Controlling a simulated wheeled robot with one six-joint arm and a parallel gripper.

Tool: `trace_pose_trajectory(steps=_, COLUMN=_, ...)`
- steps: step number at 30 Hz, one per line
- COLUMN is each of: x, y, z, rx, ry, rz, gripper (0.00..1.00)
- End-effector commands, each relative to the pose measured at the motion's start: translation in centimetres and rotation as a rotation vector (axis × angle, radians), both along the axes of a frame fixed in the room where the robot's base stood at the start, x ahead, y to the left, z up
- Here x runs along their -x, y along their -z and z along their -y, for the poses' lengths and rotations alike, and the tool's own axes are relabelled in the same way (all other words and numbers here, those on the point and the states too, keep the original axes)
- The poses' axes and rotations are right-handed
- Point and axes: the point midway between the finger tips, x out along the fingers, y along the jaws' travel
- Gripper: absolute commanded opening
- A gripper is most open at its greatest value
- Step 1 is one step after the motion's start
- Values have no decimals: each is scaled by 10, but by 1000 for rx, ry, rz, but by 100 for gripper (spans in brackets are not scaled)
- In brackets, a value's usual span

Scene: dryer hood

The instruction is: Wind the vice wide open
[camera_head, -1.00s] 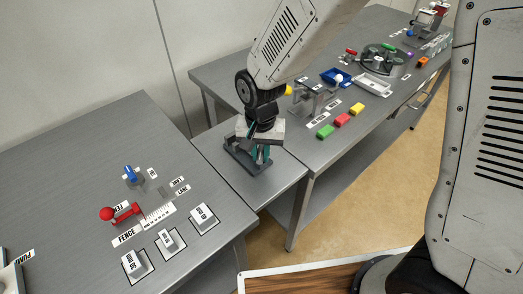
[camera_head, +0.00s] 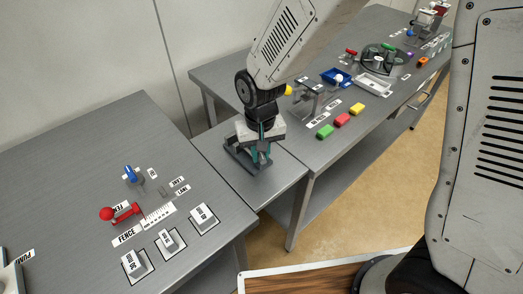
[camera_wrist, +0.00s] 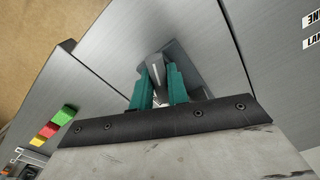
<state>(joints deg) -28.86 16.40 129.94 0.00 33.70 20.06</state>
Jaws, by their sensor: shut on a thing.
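The vice (camera_head: 236,158) is a small dark grey fixture on the middle bench. My gripper (camera_head: 261,154) points straight down over it with its teal fingers at the vice, hiding much of it. In the wrist view, my gripper (camera_wrist: 160,92) has its two teal fingers on either side of a narrow grey part, the vice's handle (camera_wrist: 156,68). The fingers are shut on it. A wider grey part of the vice (camera_wrist: 187,62) shows behind the fingers. The jaw gap of the vice is hidden in both views.
The left bench holds a red-knobbed fence (camera_head: 122,213), a blue knob (camera_head: 131,173) and several labelled blocks. On the right bench are green (camera_head: 325,131), red (camera_head: 342,120) and yellow (camera_head: 357,109) blocks and a blue tray (camera_head: 333,76). The middle bench is clear in front of the vice.

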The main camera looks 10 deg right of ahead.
Motion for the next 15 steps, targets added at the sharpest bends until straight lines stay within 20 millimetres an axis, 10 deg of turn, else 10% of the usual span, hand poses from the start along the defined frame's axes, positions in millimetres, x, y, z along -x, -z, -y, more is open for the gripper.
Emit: trace_pose_trajectory(steps=15, x=-1, y=-1, z=-1, rx=-3, ry=-203, rz=4, gripper=0)
